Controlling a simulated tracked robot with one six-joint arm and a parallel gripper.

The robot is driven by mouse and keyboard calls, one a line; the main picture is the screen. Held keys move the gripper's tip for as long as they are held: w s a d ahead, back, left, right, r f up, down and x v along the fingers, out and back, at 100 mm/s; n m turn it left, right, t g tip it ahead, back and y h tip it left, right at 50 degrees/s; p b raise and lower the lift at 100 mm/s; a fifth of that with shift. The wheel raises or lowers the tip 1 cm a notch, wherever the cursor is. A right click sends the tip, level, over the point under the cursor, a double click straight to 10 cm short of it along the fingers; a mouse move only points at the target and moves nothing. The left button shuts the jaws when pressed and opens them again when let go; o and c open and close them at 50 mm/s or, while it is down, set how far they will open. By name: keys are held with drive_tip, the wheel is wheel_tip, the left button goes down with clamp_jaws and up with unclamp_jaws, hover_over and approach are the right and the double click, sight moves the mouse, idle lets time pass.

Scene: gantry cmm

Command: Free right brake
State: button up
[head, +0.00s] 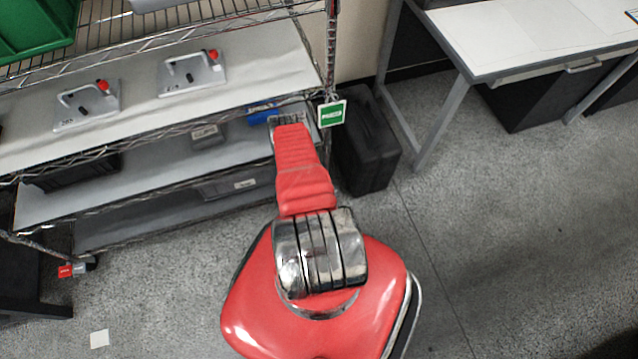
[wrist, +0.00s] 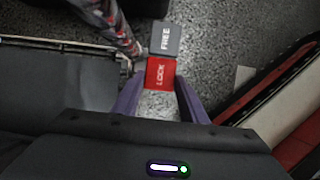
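In the wrist view, a caster brake pedal shows a grey FREE tab (wrist: 166,38) at the far end and a red LOCK tab (wrist: 160,73) nearer to me. My gripper (wrist: 160,81) is open, with one purple finger on each side of the LOCK end. Nothing is held. I cannot tell whether the fingers touch the pedal or which tab is pressed down. In the head view, my arm hides this gripper and the shelf's lower right corner. Another red and grey pedal (head: 72,269) shows at the shelf's lower left.
A wire shelf rack (head: 155,110) carries metal fixtures and bins. A green tag (head: 332,113) hangs on its right post. A black case (head: 366,143) stands on the floor right of the rack. A white-topped desk (head: 535,35) is at upper right. The floor at right is open.

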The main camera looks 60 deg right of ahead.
drive_tip(key=c, duration=0.5)
drive_tip(key=shift+o, duration=0.2)
drive_tip(key=shift+s+d, duration=0.1)
drive_tip(key=shift+s+r+t+y, duration=0.15)
drive_tip(key=shift+r+t+y, duration=0.1)
drive_tip(key=shift+t+y, duration=0.2)
drive_tip(key=shift+s+r+t+y, duration=0.1)
drive_tip(key=shift+s+t+y, duration=0.05)
drive_tip(key=shift+t+y, duration=0.15)
drive_tip(key=shift+s+y, duration=0.1)
drive_tip(key=shift+y, duration=0.15)
drive_tip(key=shift+d+r+t, duration=0.15)
drive_tip(key=shift+d+t, duration=0.05)
drive_tip(key=shift+t, duration=0.05)
